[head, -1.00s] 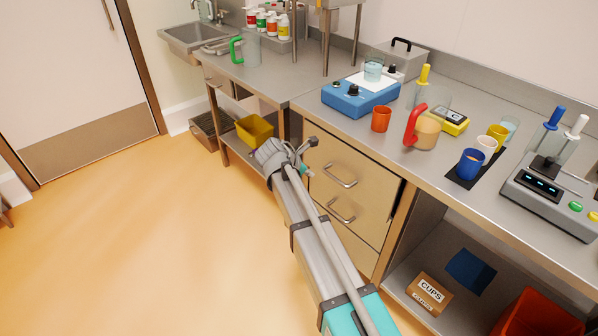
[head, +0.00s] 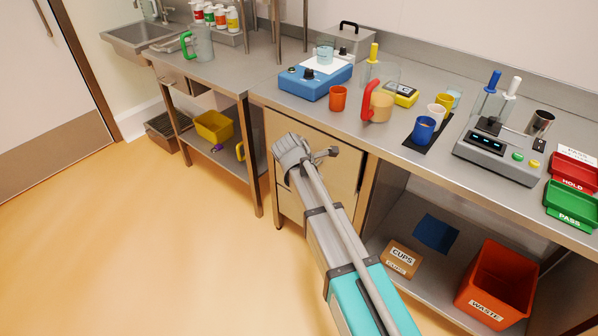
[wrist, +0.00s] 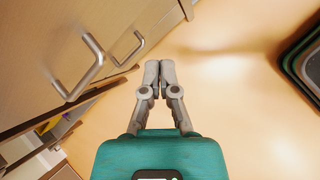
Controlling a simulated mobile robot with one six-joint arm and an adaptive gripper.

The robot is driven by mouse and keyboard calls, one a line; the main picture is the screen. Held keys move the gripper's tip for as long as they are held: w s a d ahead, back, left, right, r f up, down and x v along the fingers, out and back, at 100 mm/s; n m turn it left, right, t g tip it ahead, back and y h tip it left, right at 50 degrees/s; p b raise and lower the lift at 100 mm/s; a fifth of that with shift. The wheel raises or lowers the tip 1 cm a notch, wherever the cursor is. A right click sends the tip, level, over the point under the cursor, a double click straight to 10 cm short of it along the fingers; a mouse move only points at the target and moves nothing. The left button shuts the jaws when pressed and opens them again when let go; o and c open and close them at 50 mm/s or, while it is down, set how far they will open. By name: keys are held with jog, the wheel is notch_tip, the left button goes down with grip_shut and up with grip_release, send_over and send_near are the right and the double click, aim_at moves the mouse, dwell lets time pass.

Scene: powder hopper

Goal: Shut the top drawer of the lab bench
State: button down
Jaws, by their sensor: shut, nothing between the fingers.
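The top drawer of the lab bench has a pale wood front (head: 340,168), partly covered by my arm in the head view. Its bar handle (wrist: 82,72) shows large at the left of the wrist view. The lower drawer's handle (wrist: 130,50) is smaller and farther away. I cannot tell how far the top drawer stands open. My gripper (wrist: 158,68) is shut and empty, to the right of both handles in the wrist view and apart from them, over the floor. In the head view my gripper (head: 328,155) appears small in front of the drawers.
The bench top (head: 300,108) holds a blue device (head: 313,82), an orange cup (head: 338,98) and a red-handled jug (head: 380,105). An orange waste bin (head: 495,285) and a cups box (head: 400,260) stand on the shelf below. The floor (head: 150,250) at left is clear.

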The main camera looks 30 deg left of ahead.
jog(key=d+f+m+g, duration=0.3)
jog(key=d+m, duration=1)
jog(key=d, duration=1.4)
jog(key=s+d+m+g+y, duration=0.1)
jog(key=s+d+m, duration=0.3)
jog(key=d, duration=0.6)
jog(key=s+d+m+g+y, duration=0.2)
jog(key=s+d+m, duration=0.2)
jog(key=d+m, duration=0.4)
jog(key=shift+s+d+f+m, duration=0.15)
jog(key=shift+s+d+m, duration=0.2)
jog(key=shift+d, duration=0.85)
jog(key=shift+a, duration=0.1)
